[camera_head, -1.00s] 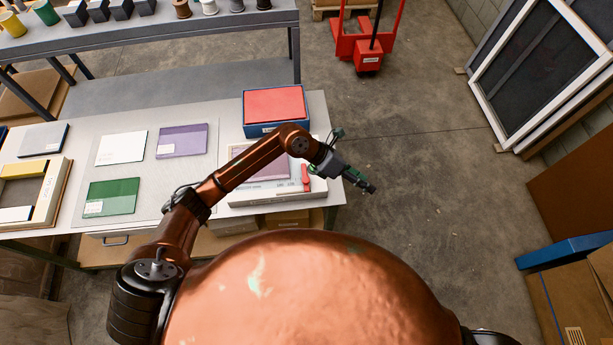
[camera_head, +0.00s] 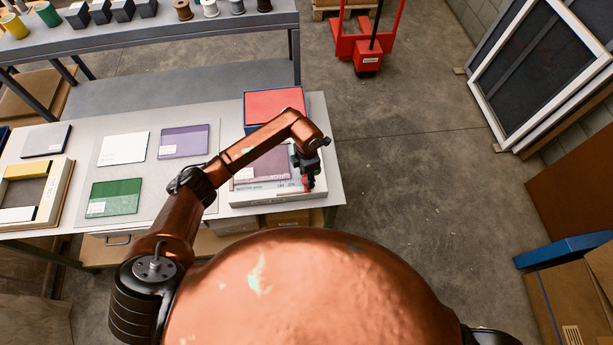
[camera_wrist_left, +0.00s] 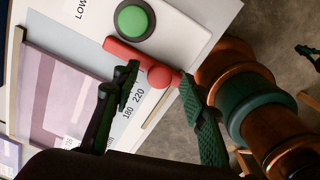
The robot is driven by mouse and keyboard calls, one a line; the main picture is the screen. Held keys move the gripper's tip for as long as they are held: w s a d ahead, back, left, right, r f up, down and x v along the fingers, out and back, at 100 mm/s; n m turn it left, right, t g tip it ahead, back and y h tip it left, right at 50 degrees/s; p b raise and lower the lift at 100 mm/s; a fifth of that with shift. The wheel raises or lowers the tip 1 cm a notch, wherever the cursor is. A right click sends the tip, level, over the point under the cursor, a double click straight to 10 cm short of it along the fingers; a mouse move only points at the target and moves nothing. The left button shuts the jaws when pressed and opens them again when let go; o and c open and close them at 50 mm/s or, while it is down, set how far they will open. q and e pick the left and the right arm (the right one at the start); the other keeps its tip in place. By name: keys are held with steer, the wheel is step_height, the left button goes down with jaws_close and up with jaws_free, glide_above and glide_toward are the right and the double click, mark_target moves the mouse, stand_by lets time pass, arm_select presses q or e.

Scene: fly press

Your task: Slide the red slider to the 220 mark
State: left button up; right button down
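The red slider (camera_head: 307,187) is at the right end of the pale press base (camera_head: 262,197), mostly hidden by my gripper in the head view. In the left wrist view the red slider (camera_wrist_left: 128,51) is a bar with a round knob, lying past the printed 220 mark (camera_wrist_left: 139,94), on the side away from 180. I cannot tell its exact reading. My left gripper (camera_head: 305,180) points down over it. In the wrist view its green fingers (camera_wrist_left: 160,100) are apart, on either side of the knob, with a visible gap.
A green round button (camera_wrist_left: 133,20) in a dark ring sits near the slider. A purple sheet (camera_head: 264,168) lies on the base. A blue box with a red top (camera_head: 274,103) stands behind it. Several sheets lie left on the table (camera_head: 235,130).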

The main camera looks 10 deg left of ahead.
arm_select(q)
steer(key=shift+f, duration=0.35)
steer(key=shift+c, duration=0.4)
jaws_close()
